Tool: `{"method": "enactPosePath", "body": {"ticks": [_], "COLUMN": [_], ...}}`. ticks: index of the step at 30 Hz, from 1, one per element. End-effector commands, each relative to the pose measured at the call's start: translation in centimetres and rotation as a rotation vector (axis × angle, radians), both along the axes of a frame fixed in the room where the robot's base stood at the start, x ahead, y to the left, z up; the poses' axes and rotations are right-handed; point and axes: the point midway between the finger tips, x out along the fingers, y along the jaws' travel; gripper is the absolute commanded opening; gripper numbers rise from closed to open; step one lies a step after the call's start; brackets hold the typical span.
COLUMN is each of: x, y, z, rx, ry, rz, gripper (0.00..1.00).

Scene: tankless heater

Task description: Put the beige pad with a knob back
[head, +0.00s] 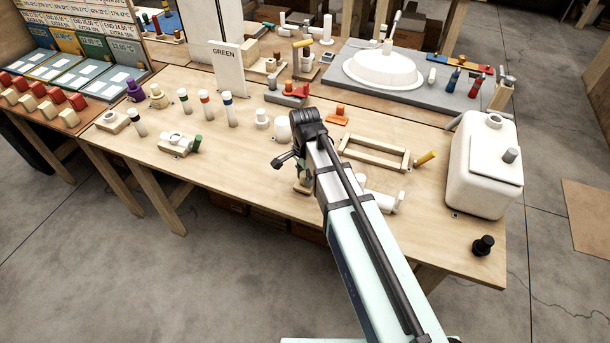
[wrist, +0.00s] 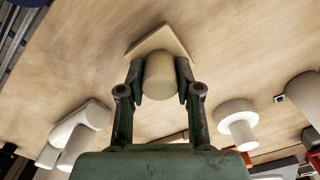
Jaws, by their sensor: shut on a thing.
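The beige pad (wrist: 160,42) with its round knob (wrist: 159,78) shows at the top middle of the wrist view. My gripper (wrist: 160,85) is shut on the knob, with one finger on each side. The pad sits beyond the fingertips, with a corner pointing up in that view. In the head view, my gripper (head: 301,170) is over the middle of the wooden table, and a small part of the pad (head: 302,187) shows below it. My arm hides much of the area behind. I cannot tell whether the pad touches the table.
A white tank (head: 478,180) stands at the right end, near a black knob (head: 483,245). Several capped white cylinders (head: 205,108) stand at left.

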Motion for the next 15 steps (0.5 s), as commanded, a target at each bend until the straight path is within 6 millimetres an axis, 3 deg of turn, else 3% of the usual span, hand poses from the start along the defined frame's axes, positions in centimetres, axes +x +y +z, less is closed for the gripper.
{"method": "enactPosePath", "body": {"ticks": [15], "x": [0.00], "y": [0.00], "z": [-0.75], "rx": [0.000], "ry": [0.000], "rz": [0.000], "gripper": [0.00]}}
